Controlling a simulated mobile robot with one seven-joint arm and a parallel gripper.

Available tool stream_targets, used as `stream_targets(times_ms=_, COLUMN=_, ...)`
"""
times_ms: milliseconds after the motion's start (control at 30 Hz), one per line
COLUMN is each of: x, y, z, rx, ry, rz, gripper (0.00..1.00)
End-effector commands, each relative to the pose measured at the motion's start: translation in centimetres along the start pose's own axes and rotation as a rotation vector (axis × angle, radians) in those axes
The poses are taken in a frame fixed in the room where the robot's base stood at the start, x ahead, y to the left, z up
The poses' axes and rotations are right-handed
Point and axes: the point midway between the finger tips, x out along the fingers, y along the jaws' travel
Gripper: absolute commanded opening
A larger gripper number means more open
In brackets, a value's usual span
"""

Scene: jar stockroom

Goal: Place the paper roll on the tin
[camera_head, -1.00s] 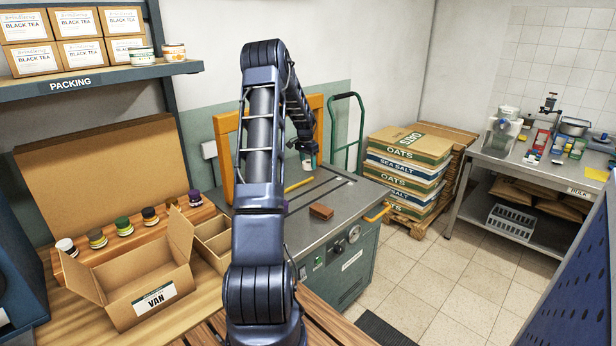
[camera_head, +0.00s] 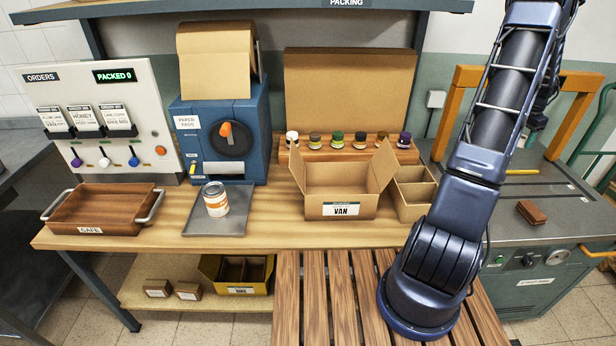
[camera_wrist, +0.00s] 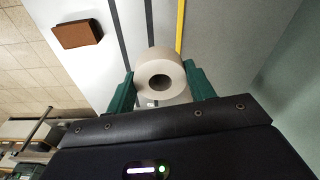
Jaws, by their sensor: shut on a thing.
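The paper roll (camera_wrist: 172,64) is a pale grey-beige ring with a dark central hole. It shows in the wrist view between the two green fingers of my gripper (camera_wrist: 159,77), which is shut on it. In the head view the roll cannot be made out, and my arm stands at the right over the grey machine. The tin (camera_head: 215,199) is a small can with a white and orange label. It stands upright on a grey tray (camera_head: 195,222) on the wooden bench, far to the left of my arm, with its top clear.
A blue paper dispenser (camera_head: 250,125) stands behind the tin, with a brown wooden tray (camera_head: 100,210) to its left. An open carton (camera_head: 342,185) and several small jars lie between the tin and my arm. A brown block (camera_head: 531,212) rests on the grey machine (camera_head: 570,225).

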Motion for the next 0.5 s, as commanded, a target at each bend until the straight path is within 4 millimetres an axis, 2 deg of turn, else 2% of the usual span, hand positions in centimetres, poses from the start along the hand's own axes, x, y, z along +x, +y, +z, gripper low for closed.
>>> stream_targets(times_ms=33, x=0.0, y=-1.3, z=2.2, rx=-0.049, ry=-0.002, rz=-0.006, gripper=0.31)
stream_targets(times_ms=200, x=0.1, y=-4.3, z=8.8, rx=-0.203, ry=-0.001, rz=-0.025, gripper=0.31)
stream_targets(times_ms=500, x=0.0, y=-7.8, z=20.6, rx=-0.478, ry=-0.001, rz=-0.058, gripper=0.31)
